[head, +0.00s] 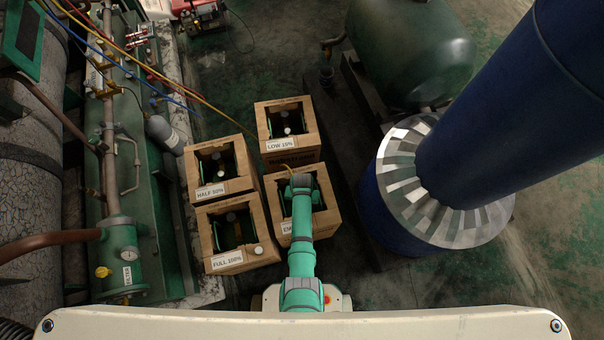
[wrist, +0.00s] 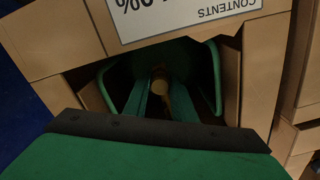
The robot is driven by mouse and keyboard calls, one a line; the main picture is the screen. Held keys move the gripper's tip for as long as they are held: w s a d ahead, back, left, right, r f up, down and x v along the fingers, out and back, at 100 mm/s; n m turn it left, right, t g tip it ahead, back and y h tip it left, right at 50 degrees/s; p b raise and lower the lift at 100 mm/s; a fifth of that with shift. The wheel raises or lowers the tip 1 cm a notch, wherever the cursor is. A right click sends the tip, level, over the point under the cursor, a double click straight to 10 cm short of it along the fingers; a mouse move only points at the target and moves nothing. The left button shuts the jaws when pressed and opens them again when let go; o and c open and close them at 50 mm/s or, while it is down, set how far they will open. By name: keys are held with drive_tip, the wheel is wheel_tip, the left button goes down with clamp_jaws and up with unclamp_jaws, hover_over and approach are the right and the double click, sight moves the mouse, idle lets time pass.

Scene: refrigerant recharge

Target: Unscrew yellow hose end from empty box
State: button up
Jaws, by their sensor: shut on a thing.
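The empty box (head: 330,196) is a wooden crate, its label starting "EM" partly covered by my arm. In the wrist view its wall (wrist: 65,35) carries an upside-down white label (wrist: 185,12) reading "CONTENTS" with a figure ending in 0%. A green cylinder collar (wrist: 207,80) shows inside the crate. The yellow hose (head: 235,122) runs down from the upper left to this box. Its brassy end (wrist: 160,79) sits in the dark opening, between the fingers of my gripper (wrist: 161,92), which is shut on it. In the head view the fingertips are hidden inside the box.
Several similar crates stand close by: low 15% (head: 305,152) behind, half 50% (head: 188,170) to the left, full 100% (head: 205,243) at front left. A large blue column (head: 400,225) stands to the right. Green piping machinery (head: 145,225) fills the left.

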drive_tip(key=shift+r, duration=2.5)
